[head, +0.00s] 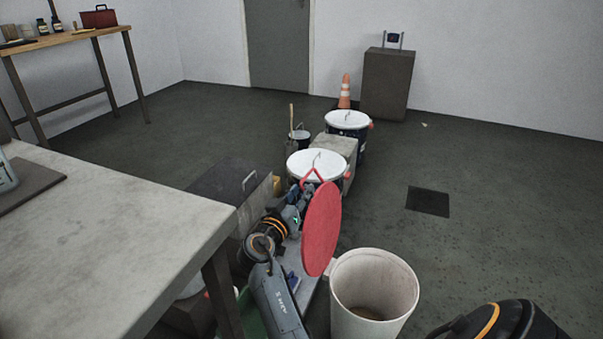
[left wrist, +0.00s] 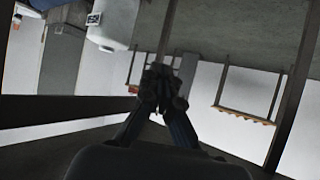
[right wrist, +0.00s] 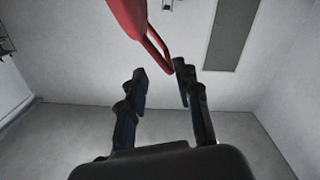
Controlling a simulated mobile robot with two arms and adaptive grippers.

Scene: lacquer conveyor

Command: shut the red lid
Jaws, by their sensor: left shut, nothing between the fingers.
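The red lid (head: 321,228) stands up on edge at the left rim of an open white bin (head: 342,300). Its red loop handle (head: 309,177) sticks out near the top. My right gripper (head: 303,190) is behind the lid, on its left side, close to the handle. In the right wrist view the fingers (right wrist: 160,73) are apart, with the handle (right wrist: 156,45) near their tips and part of the lid (right wrist: 126,14) above. I cannot tell whether they touch it. My left gripper (left wrist: 162,85) is shut and empty, in the left wrist view only.
A grey table (head: 100,230) fills the left front. White-lidded buckets (head: 316,164) and a grey block (head: 340,150) stand beyond the lid. An orange cone (head: 345,92) and dark cabinet (head: 387,85) are farther back. The floor at right is mostly clear.

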